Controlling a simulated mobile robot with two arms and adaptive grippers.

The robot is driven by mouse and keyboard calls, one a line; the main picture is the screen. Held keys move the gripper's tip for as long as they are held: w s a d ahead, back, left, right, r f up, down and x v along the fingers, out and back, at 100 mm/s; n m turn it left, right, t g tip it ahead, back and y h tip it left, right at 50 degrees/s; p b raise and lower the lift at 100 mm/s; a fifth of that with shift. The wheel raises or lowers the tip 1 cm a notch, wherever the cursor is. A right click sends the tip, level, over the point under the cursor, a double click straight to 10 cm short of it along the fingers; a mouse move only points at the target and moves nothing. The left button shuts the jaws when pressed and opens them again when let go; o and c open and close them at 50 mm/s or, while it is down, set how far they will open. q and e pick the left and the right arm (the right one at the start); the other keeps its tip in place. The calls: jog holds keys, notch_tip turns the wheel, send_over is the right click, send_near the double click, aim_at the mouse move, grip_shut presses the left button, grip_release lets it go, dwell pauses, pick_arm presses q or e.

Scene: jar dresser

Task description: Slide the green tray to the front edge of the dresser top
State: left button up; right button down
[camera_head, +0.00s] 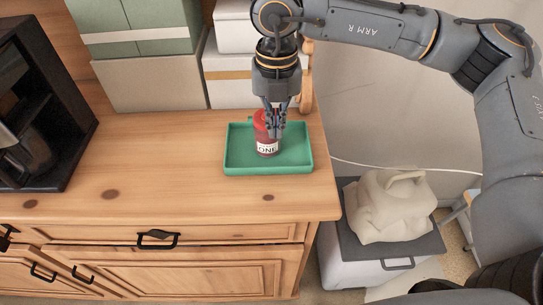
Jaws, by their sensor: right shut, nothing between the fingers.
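The green tray (240,160) lies on the wooden dresser top (180,190) near its right side. A strip of bare wood shows between the tray and the dresser's front edge. A red jar (267,148) with a white label stands in the tray. My right gripper (274,132) points down over the tray, its shut fingers in front of the jar and partly hiding it. I cannot tell whether the fingers touch the jar. My left gripper is out of view.
White boxes (226,75) and a beige box (150,82) with green boxes (135,25) stand behind the tray. A black open-fronted case (45,110) stands at the left. The dresser top left of the tray is clear. A cream bag (393,208) sits on a lidded bin (345,250) at the right.

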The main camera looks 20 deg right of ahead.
aim_at(275, 158)
notch_tip(275, 158, down, 9)
jog(key=p, duration=0.4)
jog(key=shift+w, duration=0.1)
jog(key=shift+f, duration=0.55)
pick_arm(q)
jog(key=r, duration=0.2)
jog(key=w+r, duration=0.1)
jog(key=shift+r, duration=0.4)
